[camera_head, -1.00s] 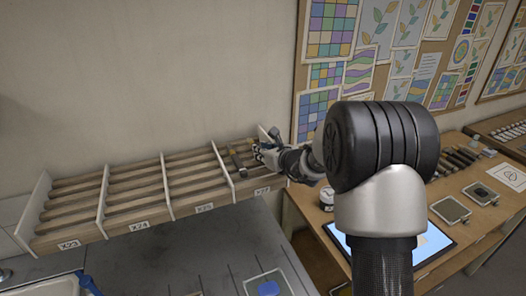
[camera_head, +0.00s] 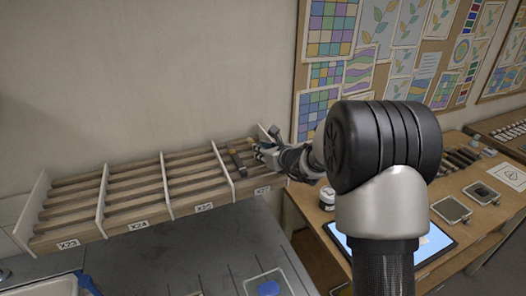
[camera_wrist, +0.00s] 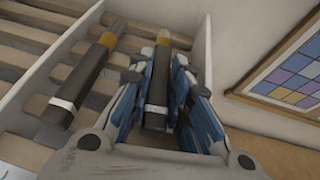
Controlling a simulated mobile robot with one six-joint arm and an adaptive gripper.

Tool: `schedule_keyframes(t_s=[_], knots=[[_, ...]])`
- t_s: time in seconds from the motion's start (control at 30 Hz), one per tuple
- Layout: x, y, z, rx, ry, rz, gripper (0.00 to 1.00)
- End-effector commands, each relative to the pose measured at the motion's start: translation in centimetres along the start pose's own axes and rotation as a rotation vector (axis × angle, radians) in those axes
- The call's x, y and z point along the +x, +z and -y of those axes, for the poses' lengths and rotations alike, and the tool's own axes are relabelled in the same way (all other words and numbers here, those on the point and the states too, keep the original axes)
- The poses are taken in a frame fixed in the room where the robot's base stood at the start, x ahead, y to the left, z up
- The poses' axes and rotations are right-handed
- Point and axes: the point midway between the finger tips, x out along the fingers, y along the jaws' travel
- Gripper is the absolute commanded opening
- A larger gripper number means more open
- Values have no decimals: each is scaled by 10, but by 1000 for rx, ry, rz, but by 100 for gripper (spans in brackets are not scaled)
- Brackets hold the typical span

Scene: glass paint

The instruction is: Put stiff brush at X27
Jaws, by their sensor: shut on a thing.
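My gripper (camera_head: 262,153) is at the X27 bay, the rightmost bay of the slatted rack. The X27 label (camera_head: 262,190) is on the bay's front edge.
A similar brush (camera_wrist: 88,80) with a white band lies on the slats left of the held one, in the same bay; it shows in the head view (camera_head: 238,160). White dividers (camera_head: 223,160) bound the bays. The X25 bay (camera_head: 195,178) looks empty.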

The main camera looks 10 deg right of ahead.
Motion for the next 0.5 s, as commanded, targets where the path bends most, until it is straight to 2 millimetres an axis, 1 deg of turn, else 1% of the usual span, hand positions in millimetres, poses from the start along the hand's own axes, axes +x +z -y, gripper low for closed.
schedule_keyframes(t_s=[0.03,0.07,0.1,0.4,0.5], knots=[[1,-9,-1,7,1,-16,0],[1,-9,-1,7,1,-16,0],[1,-9,-1,7,1,-15,20],[1,-9,-1,8,0,-15,40],[1,-9,0,8,0,-15,41]])
